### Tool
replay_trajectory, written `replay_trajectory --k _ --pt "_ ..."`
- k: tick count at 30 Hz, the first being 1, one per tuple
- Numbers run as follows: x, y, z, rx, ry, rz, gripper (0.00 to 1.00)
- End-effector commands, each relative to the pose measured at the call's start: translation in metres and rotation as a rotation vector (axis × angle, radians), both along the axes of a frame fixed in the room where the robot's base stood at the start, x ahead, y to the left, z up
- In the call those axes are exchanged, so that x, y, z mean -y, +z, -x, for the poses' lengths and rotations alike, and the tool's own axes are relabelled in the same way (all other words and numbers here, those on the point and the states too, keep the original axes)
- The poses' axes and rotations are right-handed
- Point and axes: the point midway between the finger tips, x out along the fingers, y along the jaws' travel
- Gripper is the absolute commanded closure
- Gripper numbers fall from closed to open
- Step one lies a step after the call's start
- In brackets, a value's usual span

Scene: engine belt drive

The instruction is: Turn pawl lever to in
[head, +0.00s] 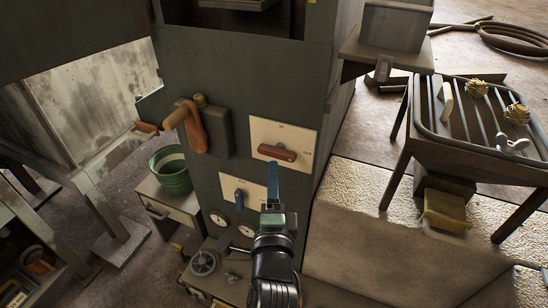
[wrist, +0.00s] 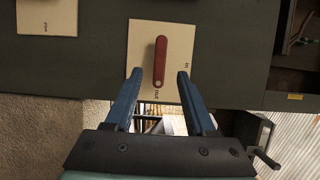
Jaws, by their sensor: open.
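The red lever (head: 278,152), which I take as the pawl lever, sits on a cream plate (head: 299,136) on the dark machine face. In the wrist view this lever (wrist: 160,58) has its round end toward the "OUT" mark. The "IN" mark is at the plate's right there. My gripper (head: 271,168) is open, with blue fingers just below the lever in the head view. In the wrist view my gripper (wrist: 159,76) has one fingertip on each side of the lever's lower end, with gaps. Contact is not visible.
An orange handle (head: 192,127) sticks out at upper left. A green bucket (head: 171,172) stands left. A rack table (head: 470,125) stands at right.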

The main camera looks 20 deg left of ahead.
Motion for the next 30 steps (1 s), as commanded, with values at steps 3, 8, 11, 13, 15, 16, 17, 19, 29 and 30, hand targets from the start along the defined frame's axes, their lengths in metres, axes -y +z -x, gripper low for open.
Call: replay_trajectory --k 3,8,11,13,15,16,17,19,29,30 --pt "-0.009 0.001 -0.022 0.003 0.001 0.0 0.45" --pt "-0.017 0.0 -0.044 0.004 0.0 0.001 0.45" --pt "-0.02 0.0 -0.054 0.002 0.0 -0.001 0.45" --pt "-0.022 0.0 -0.059 0.001 0.0 0.0 0.45" --pt "-0.023 0.0 -0.062 0.001 0.0 0.0 0.45" --pt "-0.024 0.0 -0.062 0.001 0.0 0.001 0.45" --pt "-0.024 0.0 -0.063 0.001 0.0 0.001 0.45" --pt "-0.024 0.0 -0.064 0.001 0.0 0.001 0.45" --pt "-0.024 0.0 -0.063 0.001 0.0 0.001 0.68" --pt "-0.024 0.0 -0.063 0.0 0.0 0.0 0.76"
